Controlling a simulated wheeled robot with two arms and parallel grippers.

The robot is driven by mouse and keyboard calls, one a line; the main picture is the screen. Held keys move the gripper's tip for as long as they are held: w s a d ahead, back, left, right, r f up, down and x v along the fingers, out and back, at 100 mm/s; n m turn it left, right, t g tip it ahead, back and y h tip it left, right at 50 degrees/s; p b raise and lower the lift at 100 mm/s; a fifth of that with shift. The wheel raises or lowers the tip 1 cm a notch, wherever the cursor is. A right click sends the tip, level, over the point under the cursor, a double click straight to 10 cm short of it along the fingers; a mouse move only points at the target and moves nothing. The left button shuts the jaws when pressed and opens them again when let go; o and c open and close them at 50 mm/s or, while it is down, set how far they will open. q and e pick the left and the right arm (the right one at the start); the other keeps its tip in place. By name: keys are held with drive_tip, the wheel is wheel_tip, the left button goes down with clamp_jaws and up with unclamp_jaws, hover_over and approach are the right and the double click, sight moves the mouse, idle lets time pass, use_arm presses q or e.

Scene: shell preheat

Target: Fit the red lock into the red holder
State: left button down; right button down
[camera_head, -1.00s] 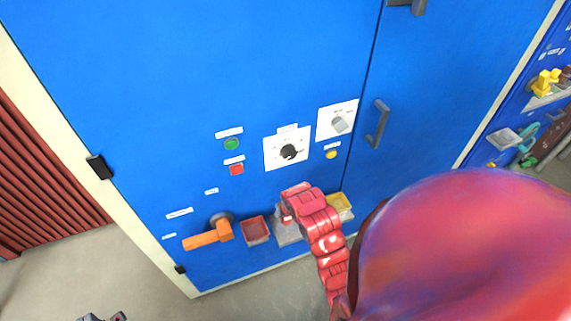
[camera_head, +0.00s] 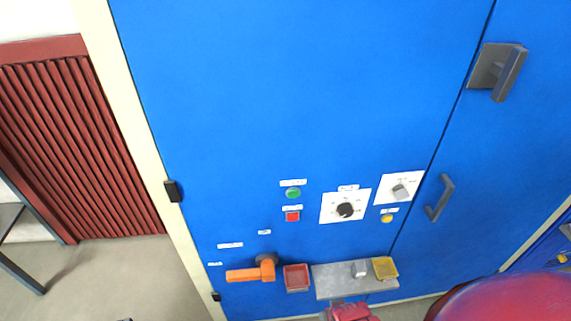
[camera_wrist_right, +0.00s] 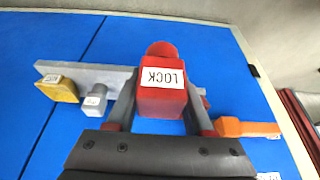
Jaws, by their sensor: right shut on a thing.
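The red lock (camera_wrist_right: 162,88), a red block with a white LOCK label and a rounded red top, is between the two grey fingers of my right gripper (camera_wrist_right: 160,105), which is shut on it. The red holder (camera_head: 297,278) is a small open red box on the blue cabinet front, just left of the grey shelf. In the wrist view, a small red patch shows behind the right finger; I cannot tell if it is the holder. In the head view, red parts of my right arm show at the bottom edge, and the lock is not clearly visible. My left gripper is not in view.
The grey shelf (camera_head: 330,283) carries a grey labelled piece (camera_head: 359,269) and a yellow one (camera_head: 385,268). An orange handle (camera_head: 252,273) sticks out left of the red holder. Buttons and a black dial (camera_head: 345,210) sit above. The cabinet face between is flat and clear.

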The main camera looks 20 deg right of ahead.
drive_tip(key=w+a+r+n, duration=0.1)
drive_tip(key=w+a+r, duration=0.3)
drive_tip(key=w+r, duration=0.3)
drive_tip(key=w+a+r+n+y, duration=0.1)
drive_tip(key=w+a+r, duration=0.3)
drive_tip(key=w+r, duration=0.4)
drive_tip(key=shift+a+r+n, duration=0.25)
drive_tip(key=shift+r+n, duration=0.1)
drive_tip(key=shift+n, duration=0.05)
